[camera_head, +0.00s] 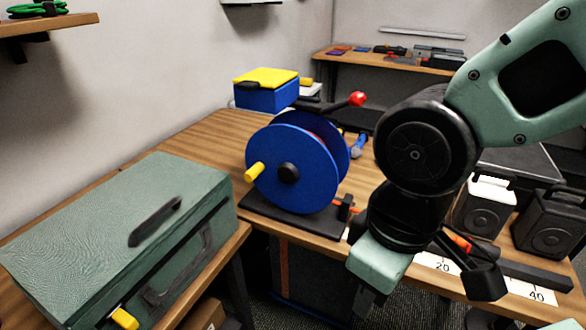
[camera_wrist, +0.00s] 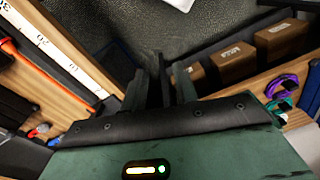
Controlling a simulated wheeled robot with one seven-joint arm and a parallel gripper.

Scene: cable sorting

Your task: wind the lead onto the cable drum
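The cable drum (camera_head: 290,170) is blue, stands upright on a black base (camera_head: 300,220), and has a yellow handle (camera_head: 254,172) on its near face. A red-knobbed black crank (camera_head: 357,99) shows above it. An orange-red piece, apparently the lead (camera_head: 457,242), shows behind my arm. An orange strip beside the ruler also shows in the wrist view (camera_wrist: 22,62). My gripper (camera_head: 366,302) points down at the table's front edge, right of the drum and apart from it. Its dark fingers show in the wrist view (camera_wrist: 164,90), with nothing clearly held; their gap is unclear.
A green case (camera_head: 110,225) fills the left bench. A blue box with a yellow lid (camera_head: 266,92) stands behind the drum. Brown boxes (camera_wrist: 232,62) sit on a shelf.

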